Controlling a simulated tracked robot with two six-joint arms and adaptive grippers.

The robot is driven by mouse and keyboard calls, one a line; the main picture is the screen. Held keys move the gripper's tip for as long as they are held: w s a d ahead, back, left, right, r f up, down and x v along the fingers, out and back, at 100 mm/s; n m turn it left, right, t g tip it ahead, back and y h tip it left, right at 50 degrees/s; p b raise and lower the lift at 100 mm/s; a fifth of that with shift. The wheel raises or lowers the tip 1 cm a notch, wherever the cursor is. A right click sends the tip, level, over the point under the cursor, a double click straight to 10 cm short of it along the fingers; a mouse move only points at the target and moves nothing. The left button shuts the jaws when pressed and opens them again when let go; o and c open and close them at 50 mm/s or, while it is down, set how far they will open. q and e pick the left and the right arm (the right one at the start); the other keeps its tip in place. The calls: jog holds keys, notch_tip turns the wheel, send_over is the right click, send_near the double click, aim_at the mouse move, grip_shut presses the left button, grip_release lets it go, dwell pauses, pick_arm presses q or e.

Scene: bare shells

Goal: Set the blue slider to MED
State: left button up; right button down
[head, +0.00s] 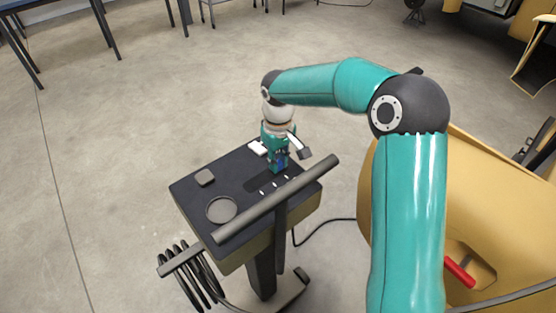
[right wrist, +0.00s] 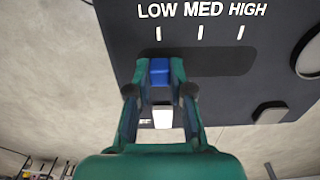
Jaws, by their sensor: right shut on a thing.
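The blue slider (right wrist: 160,68) sits at the left end of its dark slot (right wrist: 222,62) in the right wrist view, in line with the tick under LOW (right wrist: 157,34). The MED tick (right wrist: 199,33) and the HIGH tick (right wrist: 240,32) lie to its right. My right gripper (right wrist: 158,76) is shut on the slider, with a finger on either side of it. In the head view my right gripper (head: 279,166) reaches down onto the black panel (head: 238,170), and little of the slider shows between its fingers. My left gripper is out of view.
A grey bar (head: 275,198) runs along the panel's near edge. A round disc (head: 222,209) and a small grey block (head: 205,177) are on the panel. A white piece (head: 258,148) is beside my gripper. Coiled cable (head: 195,275) hangs below. Open floor lies left.

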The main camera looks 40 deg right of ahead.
aim_at(266, 176)
jog(key=a+b, duration=0.1)
jog(key=a, duration=0.3)
jog(key=shift+s+a, duration=0.1)
jog(key=shift+s, duration=0.05)
jog(key=c, duration=1)
grip_release()
jog(key=shift+c, duration=0.2)
jog(key=shift+r, duration=0.1)
notch_tip(266, 176, up, 12)
